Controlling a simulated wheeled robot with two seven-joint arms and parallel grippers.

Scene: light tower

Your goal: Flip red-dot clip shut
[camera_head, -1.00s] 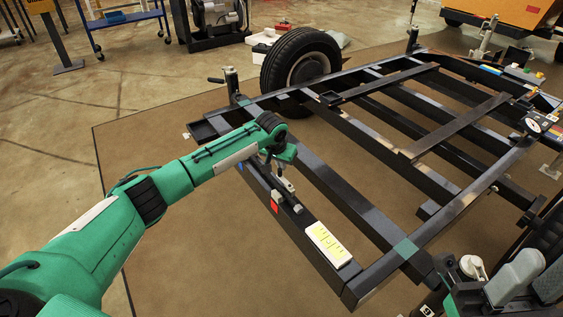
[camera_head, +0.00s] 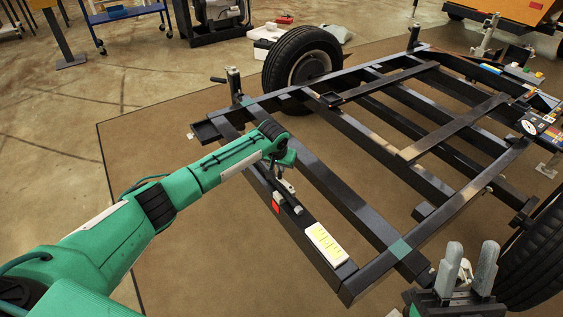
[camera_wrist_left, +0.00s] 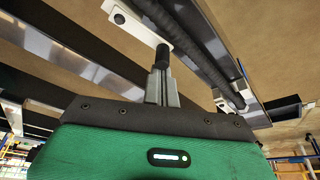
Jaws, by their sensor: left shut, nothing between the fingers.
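A red mark (camera_head: 276,204) sits on the outer side of the black frame rail at the left of the trailer frame. A small grey clip (camera_head: 280,197) is on the rail right by it; whether it stands open or lies shut is too small to tell. My left gripper (camera_head: 287,186) points down just above and beside this clip, partly hiding that part of the rail. In the left wrist view my left gripper (camera_wrist_left: 162,62) is shut and empty, with its tips close to a dark cylindrical piece. My right gripper (camera_head: 470,268) is open and empty at the lower right.
A white plate with yellow markings (camera_head: 326,244) lies on the rail, nearer to me. Black crossbars of the trailer frame (camera_head: 365,205) spread to the right. A wheel (camera_head: 302,66) stands behind, another tyre (camera_head: 535,262) at right. The floor left of the rail is clear.

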